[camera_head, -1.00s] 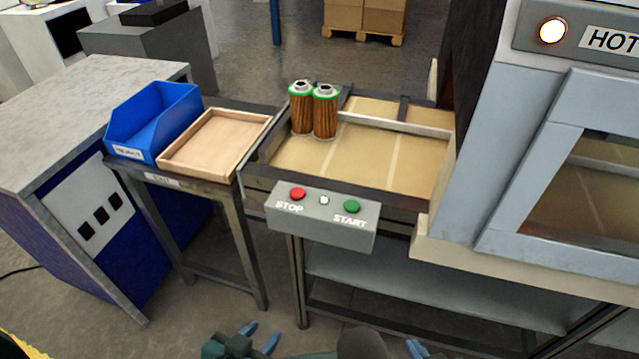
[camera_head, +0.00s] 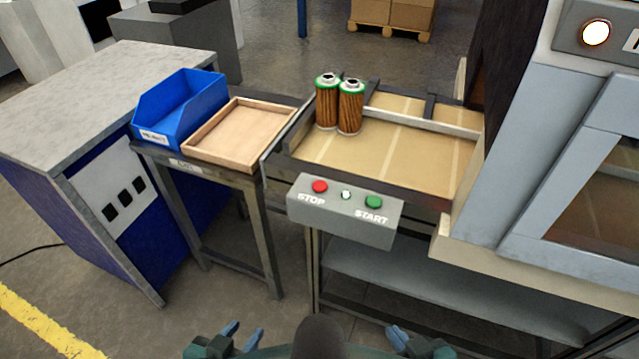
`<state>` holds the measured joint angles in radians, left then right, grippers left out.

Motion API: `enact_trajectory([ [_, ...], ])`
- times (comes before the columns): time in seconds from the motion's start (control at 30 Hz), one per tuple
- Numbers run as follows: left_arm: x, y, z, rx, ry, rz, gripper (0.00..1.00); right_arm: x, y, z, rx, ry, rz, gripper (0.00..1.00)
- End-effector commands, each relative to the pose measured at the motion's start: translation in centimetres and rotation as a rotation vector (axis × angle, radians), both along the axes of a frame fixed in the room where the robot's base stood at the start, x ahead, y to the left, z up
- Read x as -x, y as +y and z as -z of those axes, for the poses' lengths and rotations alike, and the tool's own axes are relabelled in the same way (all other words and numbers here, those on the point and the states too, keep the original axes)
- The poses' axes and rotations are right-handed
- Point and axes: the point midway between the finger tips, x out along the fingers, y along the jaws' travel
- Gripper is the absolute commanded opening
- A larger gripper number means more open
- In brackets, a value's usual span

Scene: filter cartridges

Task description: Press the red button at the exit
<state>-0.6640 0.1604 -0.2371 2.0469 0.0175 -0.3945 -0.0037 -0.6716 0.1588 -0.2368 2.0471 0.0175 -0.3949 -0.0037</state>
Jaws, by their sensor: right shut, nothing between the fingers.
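The red STOP button (camera_head: 320,187) is on the left of a grey control box (camera_head: 345,210) at the front of the conveyor exit. A small white light and a green START button (camera_head: 373,202) sit to its right. My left gripper (camera_head: 243,334) is low at the bottom edge, its two blue fingers apart, empty. My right gripper (camera_head: 398,337) is at the bottom edge, below the box, shut and empty. Both are well apart from the button, and nothing covers it.
Two filter cartridges (camera_head: 350,108) stand on the conveyor (camera_head: 420,160). Left of it, a side table holds an empty wooden tray (camera_head: 205,161) and a blue bin (camera_head: 205,95). The oven (camera_head: 540,130) stands at right. Floor in front is clear.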

Motion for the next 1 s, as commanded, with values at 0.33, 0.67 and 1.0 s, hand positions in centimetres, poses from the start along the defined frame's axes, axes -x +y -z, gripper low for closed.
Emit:
enact_trajectory([
  [0.33,-0.03,-0.01,-0.03,0.001,-0.001,-0.001,0.36,-0.37,-0.06,-0.19,0.000,-0.008,0.001,0.00],
  [0.67,-0.03,0.00,-0.03,0.001,-0.001,-0.001,0.36,-0.55,-0.06,-0.29,0.001,-0.012,0.001,0.00],
  [1.0,-0.01,0.01,-0.02,0.000,0.000,-0.001,0.36,-0.51,-0.05,-0.27,0.001,-0.012,0.001,0.00],
])
